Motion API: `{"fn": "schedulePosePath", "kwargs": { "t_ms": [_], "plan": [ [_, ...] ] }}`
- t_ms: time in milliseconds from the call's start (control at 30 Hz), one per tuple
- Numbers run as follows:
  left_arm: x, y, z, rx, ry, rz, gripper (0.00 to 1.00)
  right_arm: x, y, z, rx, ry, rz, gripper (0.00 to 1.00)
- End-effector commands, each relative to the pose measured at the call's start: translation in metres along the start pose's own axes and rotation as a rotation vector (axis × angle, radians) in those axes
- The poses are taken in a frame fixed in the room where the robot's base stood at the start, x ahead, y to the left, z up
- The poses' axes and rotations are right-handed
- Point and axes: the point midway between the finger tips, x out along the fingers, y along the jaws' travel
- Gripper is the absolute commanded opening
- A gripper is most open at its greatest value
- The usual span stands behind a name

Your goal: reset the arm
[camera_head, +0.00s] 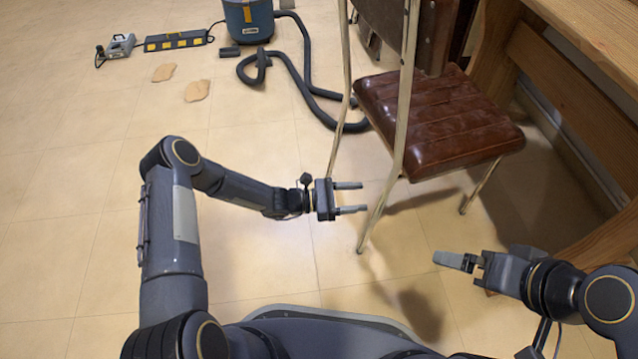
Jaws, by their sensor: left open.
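My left gripper (351,197) is in the middle of the head view, with its two fingers pointing right and spread apart. Nothing is between them. It is in front of the floor, close to a pale leg of the chair in the picture; I cannot tell if they touch. My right gripper (462,264) is at the lower right, pointing left. Its fingers are seen nearly edge-on, so its opening is unclear. No object shows in it. No piano keys are in view.
A chair with a brown leather seat (437,119) stands right of centre. A wooden desk (573,85) fills the right edge. A blue vacuum (249,20) with a black hose (301,88) lies at the back, near a power strip (175,41). The left floor (70,200) is clear.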

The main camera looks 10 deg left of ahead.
Motion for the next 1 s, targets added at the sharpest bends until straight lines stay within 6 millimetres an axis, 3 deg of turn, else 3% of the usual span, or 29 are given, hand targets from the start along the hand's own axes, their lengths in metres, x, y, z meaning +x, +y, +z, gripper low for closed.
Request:
{"fn": "schedulePosePath", "kwargs": {
  "t_ms": [233,333,567,800,1000],
  "plan": [
    [-0.001,0.000,0.003,0.009,0.003,-0.004,0.55,0.000,0.000,0.000,0.000,0.000,0.000,1.00],
    [-0.007,0.001,0.021,0.071,0.026,-0.035,0.55,-0.001,-0.001,-0.001,0.000,0.000,0.000,1.00],
    [-0.051,-0.015,0.111,0.428,0.182,-0.219,0.55,-0.005,-0.002,-0.003,0.000,0.000,0.000,1.00],
    [-0.112,-0.059,0.197,0.831,0.403,-0.411,0.55,-0.009,-0.004,-0.005,0.000,0.000,0.000,1.00],
    [-0.167,-0.106,0.248,1.132,0.604,-0.534,0.55,-0.013,-0.006,-0.006,0.000,0.000,0.000,1.00]
  ]
}}
